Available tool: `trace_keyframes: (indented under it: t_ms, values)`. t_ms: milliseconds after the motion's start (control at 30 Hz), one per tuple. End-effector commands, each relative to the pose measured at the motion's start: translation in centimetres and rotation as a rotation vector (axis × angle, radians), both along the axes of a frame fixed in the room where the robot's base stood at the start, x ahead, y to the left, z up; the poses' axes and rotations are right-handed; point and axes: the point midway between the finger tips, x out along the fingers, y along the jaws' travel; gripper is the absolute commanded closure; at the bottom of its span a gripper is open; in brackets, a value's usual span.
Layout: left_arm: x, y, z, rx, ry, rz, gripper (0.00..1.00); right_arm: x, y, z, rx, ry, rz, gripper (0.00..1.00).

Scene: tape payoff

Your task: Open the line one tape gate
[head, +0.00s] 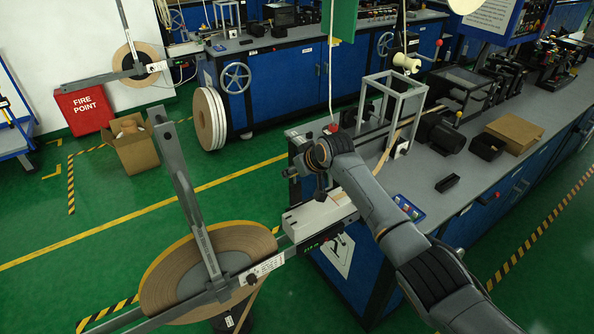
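A large reel of brown tape (166,284) lies tilted at the lower left. A long grey bar (181,185) rises from its hub, and a flat grey arm (258,270) with a white label runs from the hub to a white box (318,216) at the bench corner. No part is clearly marked as the line one tape gate. My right arm comes in from the lower right over the bench. My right gripper (321,187) points down beside the white box, mostly hidden by its wrist; its fingers are too small and dark to read. My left gripper is out of view.
A blue bench (465,189) with a grey frame (391,104), a black motor and boxes fills the right. A second reel (137,64) with a similar bar stands at the back left, near a red fire point box (84,110) and a carton (131,148).

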Motion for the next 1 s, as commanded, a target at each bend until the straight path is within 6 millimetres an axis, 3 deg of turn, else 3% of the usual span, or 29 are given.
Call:
trace_keyframes:
  t_ms: [33,600,633,733,1000]
  values:
    - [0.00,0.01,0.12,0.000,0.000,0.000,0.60,0.28,0.27,0.76,0.009,-0.016,0.001,1.00]
    - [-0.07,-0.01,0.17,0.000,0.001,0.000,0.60,0.38,0.29,0.83,0.010,-0.019,0.001,1.00]
    - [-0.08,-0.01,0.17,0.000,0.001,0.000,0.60,0.37,0.28,0.83,0.010,-0.019,0.001,0.55]
    - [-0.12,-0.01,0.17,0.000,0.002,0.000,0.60,0.33,0.24,0.73,0.008,-0.017,0.001,0.35]
    - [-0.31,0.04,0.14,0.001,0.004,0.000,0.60,0.19,0.13,0.31,0.004,-0.008,0.000,0.34]
